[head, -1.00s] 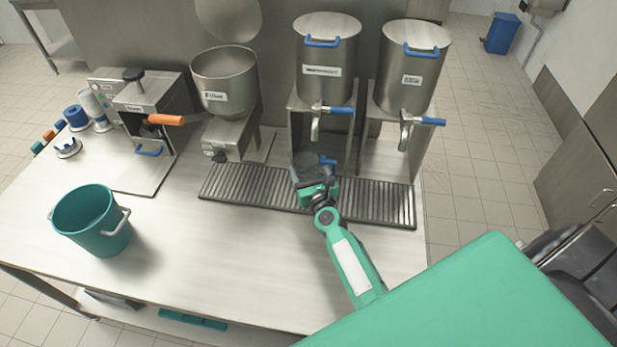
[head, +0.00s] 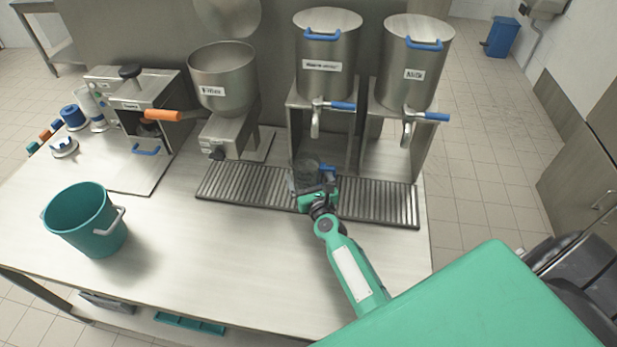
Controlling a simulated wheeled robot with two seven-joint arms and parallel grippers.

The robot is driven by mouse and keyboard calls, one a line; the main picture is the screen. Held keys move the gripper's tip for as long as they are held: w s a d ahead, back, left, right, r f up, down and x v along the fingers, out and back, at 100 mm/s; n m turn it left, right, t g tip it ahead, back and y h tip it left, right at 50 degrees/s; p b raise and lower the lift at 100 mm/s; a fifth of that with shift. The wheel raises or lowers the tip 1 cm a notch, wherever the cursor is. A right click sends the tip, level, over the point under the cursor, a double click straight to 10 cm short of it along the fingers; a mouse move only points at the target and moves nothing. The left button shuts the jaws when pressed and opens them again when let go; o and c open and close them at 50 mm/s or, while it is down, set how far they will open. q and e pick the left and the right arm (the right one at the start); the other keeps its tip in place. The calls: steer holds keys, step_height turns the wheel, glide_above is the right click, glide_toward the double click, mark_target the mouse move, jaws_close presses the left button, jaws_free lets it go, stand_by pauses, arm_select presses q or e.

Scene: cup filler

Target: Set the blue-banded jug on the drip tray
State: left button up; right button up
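A small see-through grey jug (head: 304,172) is at the far side of my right gripper, over the back part of the ribbed drip tray (head: 375,207), in front of the left tall dispenser. A blue part (head: 328,170) shows at its right. My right gripper (head: 313,188) reaches in from the lower right and appears shut on the jug; its fingers are partly hidden. The jug looks upright and low, but I cannot tell whether its base touches the tray. My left gripper is out of view.
Two tall dispensers with blue-lever taps (head: 329,105) stand behind the tray, the right one labelled Milk (head: 414,74). A hopper (head: 223,80) and a machine with an orange handle (head: 162,115) stand left. A teal bucket (head: 80,222) is front left. The front middle counter is clear.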

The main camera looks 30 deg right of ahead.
steer(key=shift+r, duration=0.15)
steer(key=shift+r+p, duration=0.2)
steer(key=shift+p, duration=0.15)
steer(key=s+a+b, duration=0.2)
steer(key=s+b, duration=0.1)
steer(key=s, duration=0.9)
steer(key=shift+f, duration=0.2)
